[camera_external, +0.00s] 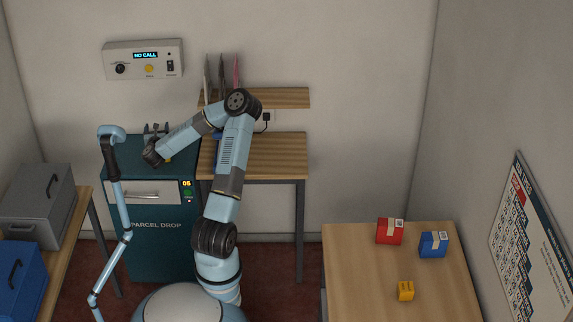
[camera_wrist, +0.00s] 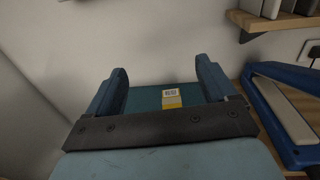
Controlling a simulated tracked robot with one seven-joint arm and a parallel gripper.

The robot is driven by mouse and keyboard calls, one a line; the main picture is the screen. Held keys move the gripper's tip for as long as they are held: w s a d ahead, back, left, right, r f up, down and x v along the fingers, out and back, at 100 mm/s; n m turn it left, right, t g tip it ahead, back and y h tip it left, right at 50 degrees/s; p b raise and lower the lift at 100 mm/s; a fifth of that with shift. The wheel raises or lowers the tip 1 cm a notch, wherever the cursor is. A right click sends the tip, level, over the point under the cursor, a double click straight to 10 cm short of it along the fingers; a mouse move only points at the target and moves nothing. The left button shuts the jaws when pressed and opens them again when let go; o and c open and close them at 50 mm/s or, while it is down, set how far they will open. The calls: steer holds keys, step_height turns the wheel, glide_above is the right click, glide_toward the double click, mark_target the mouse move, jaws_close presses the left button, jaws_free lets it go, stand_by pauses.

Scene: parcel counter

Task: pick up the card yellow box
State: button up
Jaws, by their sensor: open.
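A small yellow box with a white printed label (camera_wrist: 171,98) lies on the teal top of the parcel drop cabinet in the wrist view. It appears between and beyond my two fingers. Only a bit of yellow (camera_external: 168,160) shows there in the external view, mostly hidden by my arm. My gripper (camera_wrist: 160,72) is open and empty, its fingers apart on either side of the box in the picture; it also shows over the cabinet in the external view (camera_external: 156,130). A second small yellow box (camera_external: 406,291) lies on the right table, far from my gripper.
The parcel drop cabinet (camera_external: 155,245) stands against the wall beside a wooden desk (camera_external: 280,155). A blue-framed object (camera_wrist: 285,110) is right of my gripper. A shelf (camera_external: 285,97) hangs above. Red (camera_external: 386,234) and blue (camera_external: 432,246) boxes are on the right table.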

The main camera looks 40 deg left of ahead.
step_height(320, 180, down, 20)
steer(key=shift+r, duration=0.2)
steer(key=shift+w+a+f, duration=0.1)
steer(key=shift+a+f, duration=0.05)
steer(key=shift+f, duration=0.05)
steer(key=x, duration=1.3)
steer(key=shift+w+a+r, duration=0.1)
steer(key=shift+a+r, duration=0.1)
steer(key=c, duration=1.2)
